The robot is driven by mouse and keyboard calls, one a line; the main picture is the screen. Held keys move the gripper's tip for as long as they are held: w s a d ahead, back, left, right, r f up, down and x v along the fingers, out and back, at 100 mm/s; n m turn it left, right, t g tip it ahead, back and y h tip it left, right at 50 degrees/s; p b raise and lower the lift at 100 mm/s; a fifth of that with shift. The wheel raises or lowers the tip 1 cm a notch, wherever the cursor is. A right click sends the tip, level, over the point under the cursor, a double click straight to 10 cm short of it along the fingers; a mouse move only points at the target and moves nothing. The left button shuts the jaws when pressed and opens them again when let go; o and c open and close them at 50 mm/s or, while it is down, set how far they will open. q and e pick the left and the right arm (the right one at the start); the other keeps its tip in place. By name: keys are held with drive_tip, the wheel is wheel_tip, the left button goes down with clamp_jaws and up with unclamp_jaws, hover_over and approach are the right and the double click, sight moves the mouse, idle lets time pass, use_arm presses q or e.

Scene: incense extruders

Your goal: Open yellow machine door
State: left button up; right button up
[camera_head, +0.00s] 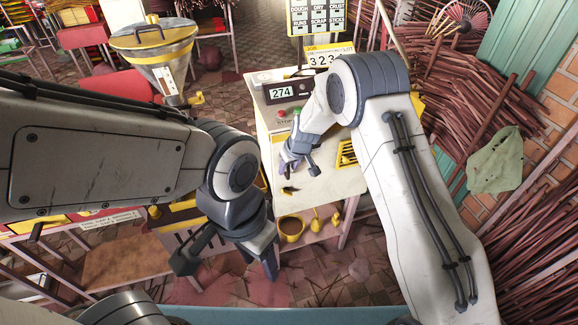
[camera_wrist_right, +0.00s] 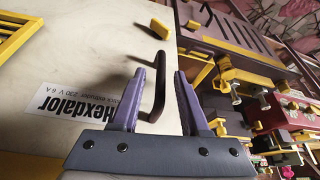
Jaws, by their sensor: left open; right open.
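The machine (camera_head: 325,185) stands in the middle of the head view, with a pale cream front panel and yellow trim. In the right wrist view this panel (camera_wrist_right: 95,60) carries a dark brown bar handle (camera_wrist_right: 159,85) and a "Hexdalor" label (camera_wrist_right: 75,103). My right gripper (camera_head: 298,165) is at the panel. Its open purple fingers (camera_wrist_right: 168,82) appear on either side of the handle in the wrist view; I cannot tell whether they touch it. The panel looks closed. My left gripper (camera_head: 226,262) is open and empty, low and left of the machine.
A yellow vent grille (camera_head: 347,153) is on the panel. A yellow-rimmed metal hopper (camera_head: 153,55) stands at the upper left. A low shelf under the machine holds a yellow pot (camera_head: 292,229). Bundled sticks (camera_head: 455,95) crowd the right. Tiled floor shows in front.

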drive_tip(key=shift+w+a+f, duration=0.1)
drive_tip(key=shift+w+f, duration=0.05)
drive_tip(key=shift+f, duration=0.25)
clamp_jaws()
idle(1.2)
